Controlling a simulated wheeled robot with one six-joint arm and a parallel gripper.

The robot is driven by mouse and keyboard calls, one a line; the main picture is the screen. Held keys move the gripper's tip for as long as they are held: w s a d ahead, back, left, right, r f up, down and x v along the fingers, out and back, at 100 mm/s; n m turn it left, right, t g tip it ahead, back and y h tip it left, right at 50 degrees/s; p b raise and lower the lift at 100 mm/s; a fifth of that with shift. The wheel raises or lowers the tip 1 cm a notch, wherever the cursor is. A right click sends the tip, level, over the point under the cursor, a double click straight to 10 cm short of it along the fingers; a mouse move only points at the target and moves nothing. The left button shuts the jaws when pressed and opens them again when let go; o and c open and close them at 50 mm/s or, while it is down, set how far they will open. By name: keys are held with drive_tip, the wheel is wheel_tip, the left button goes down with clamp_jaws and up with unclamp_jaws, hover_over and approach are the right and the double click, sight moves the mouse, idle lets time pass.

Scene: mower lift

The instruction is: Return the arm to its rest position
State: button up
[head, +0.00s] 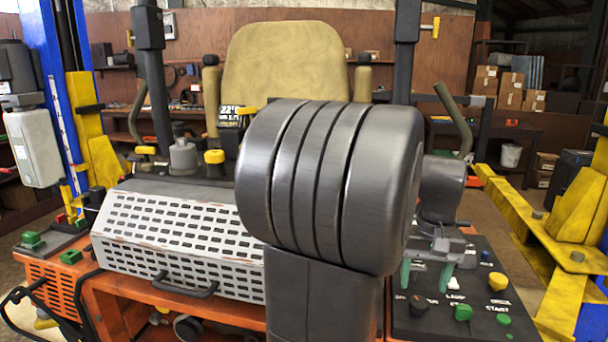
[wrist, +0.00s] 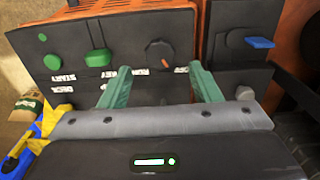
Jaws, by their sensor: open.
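My arm, dark grey, fills the middle of the head view and hides much of the mower behind it. My gripper (head: 426,276) has two green fingers, which point down over the right control panel (head: 425,325). The fingers are apart with nothing between them. In the wrist view my gripper (wrist: 162,84) shows its fingers spread in front of the dark panel, which carries green switches (wrist: 97,62) and a dark knob with an orange mark (wrist: 159,54). I cannot tell whether a fingertip touches the panel.
Close to the gripper are a black knob (head: 418,305), a yellow knob (head: 498,281) and a white switch (head: 453,283). A perforated grey cover (head: 170,235) lies left of my arm. The seat (head: 285,60) stands behind. Yellow lift parts (head: 560,235) flank the right side.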

sight(419, 302)
wheel_tip(419, 302, up, 8)
wheel_tip(419, 302, down, 13)
drive_tip(key=shift+f+m, duration=0.1)
drive_tip(key=shift+m, duration=0.2)
drive_tip(key=m+b, duration=0.1)
drive_tip(key=m, duration=0.4)
drive_tip(key=m+b, duration=0.2)
drive_tip(key=m, duration=0.4)
drive_tip(key=shift+m+b, duration=0.3)
drive_tip(key=shift+b, duration=0.1)
wheel_tip(419, 302, up, 11)
drive_tip(key=shift+r+p, duration=0.2)
drive_tip(key=shift+p, duration=0.1)
